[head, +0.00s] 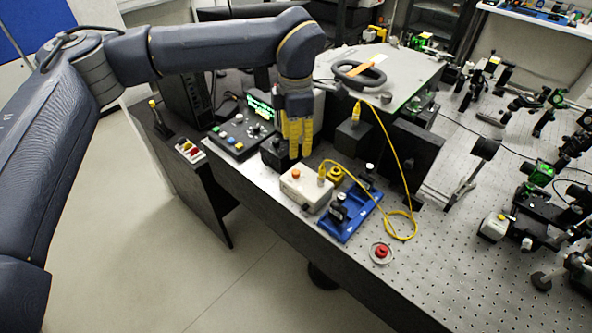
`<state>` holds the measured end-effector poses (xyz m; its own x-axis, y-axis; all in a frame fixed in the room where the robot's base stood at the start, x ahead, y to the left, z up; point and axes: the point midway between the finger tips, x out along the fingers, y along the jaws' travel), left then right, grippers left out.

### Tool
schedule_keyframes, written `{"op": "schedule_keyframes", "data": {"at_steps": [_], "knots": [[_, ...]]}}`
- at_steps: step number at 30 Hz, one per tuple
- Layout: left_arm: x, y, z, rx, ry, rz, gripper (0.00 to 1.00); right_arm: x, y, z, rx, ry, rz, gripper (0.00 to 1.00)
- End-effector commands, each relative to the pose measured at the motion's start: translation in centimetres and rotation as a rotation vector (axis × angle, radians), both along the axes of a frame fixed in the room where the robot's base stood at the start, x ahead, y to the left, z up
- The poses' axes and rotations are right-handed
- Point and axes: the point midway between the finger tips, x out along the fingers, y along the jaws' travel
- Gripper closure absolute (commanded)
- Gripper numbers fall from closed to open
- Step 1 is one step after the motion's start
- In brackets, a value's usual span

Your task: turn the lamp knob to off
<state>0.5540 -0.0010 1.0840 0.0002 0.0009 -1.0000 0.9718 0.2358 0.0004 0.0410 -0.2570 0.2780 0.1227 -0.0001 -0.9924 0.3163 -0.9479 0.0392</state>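My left gripper (298,155) reaches in from the upper left and points down, with its yellow fingers close together. The fingers are just above or beside a small black box (272,157) near the bench's left edge. I cannot tell whether they touch it or whether they are open or shut. A cream box (305,188) with an orange button on top and a yellow cable plug stands just in front of the fingers. I cannot make out for certain which part is the lamp knob; the gripper may hide it. My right gripper is not in view.
A control panel (238,137) with coloured knobs and a green display lies left of the gripper. A blue tray (350,220), a looping yellow cable (412,190) and a red button (381,252) are to the right. Optics mounts crowd the perforated bench (440,260) at far right.

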Motion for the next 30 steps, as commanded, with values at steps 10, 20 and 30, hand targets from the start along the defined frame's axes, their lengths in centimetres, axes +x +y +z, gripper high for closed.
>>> {"op": "schedule_keyframes", "data": {"at_steps": [10, 20, 30], "knots": [[-0.1, 0.0, -6.3, -0.001, 0.004, 0.001, 0.59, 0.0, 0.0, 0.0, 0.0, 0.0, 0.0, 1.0], [0.0, 0.0, -9.8, 0.0, 0.002, 0.001, 0.59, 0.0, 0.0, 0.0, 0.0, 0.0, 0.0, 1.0], [0.0, 0.0, -10.6, -0.001, 0.0, 0.001, 0.59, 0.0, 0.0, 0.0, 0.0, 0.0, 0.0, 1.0]]}}
